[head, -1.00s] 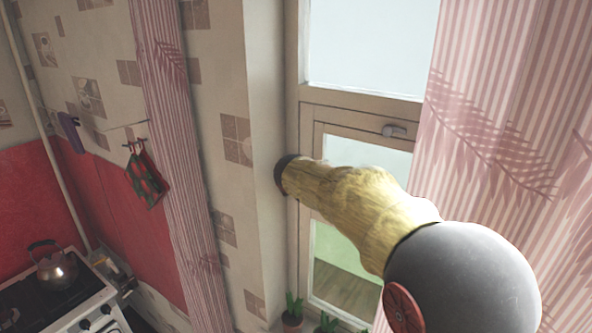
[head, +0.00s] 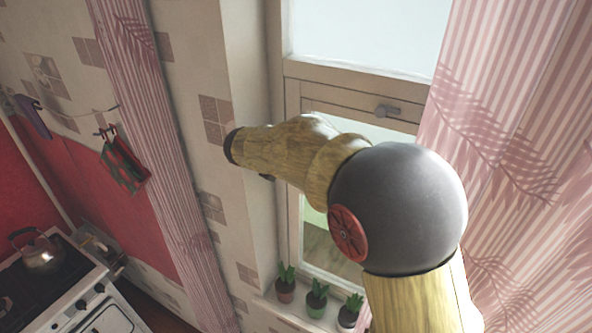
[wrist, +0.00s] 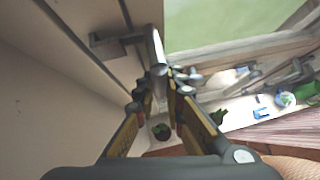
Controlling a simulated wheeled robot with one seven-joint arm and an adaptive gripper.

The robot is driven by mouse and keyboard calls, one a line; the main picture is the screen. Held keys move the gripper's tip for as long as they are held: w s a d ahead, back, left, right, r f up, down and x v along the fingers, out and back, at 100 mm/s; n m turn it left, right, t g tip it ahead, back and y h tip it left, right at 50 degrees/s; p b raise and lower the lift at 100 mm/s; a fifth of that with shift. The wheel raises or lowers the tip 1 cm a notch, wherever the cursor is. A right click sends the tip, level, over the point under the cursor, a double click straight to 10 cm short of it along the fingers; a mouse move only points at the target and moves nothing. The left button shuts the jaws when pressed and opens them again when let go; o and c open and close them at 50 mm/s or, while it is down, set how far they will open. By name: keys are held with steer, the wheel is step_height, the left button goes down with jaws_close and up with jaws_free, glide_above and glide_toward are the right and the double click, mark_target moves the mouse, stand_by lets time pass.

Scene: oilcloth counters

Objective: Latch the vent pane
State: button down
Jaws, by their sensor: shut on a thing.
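In the wrist view, my gripper (wrist: 160,78) is shut on a pale metal lever handle (wrist: 157,50). The handle joins a bracket (wrist: 108,44) on the window's frame at upper left. The fingers are on the lever's near end. In the head view, my gripper is hidden behind my arm. The window's upper pane (head: 365,40) looks flush in its frame there. I cannot tell whether the held handle's pane is fully closed.
Potted plants (head: 317,296) stand on the sill under the window. A striped pink curtain (head: 520,130) hangs at right and another (head: 150,120) at left. A stove with a kettle (head: 38,252) is at lower left. In the wrist view, small items (wrist: 262,112) lie below at right.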

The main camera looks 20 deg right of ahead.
steer(key=shift+s+f, duration=0.1)
steer(key=shift+f, duration=0.05)
stand_by(0.3)
steer(key=c, duration=1.8)
jaws_free()
steer(key=shift+c, duration=0.2)
steer(key=v, duration=1.2)
steer(key=shift+a, duration=0.1)
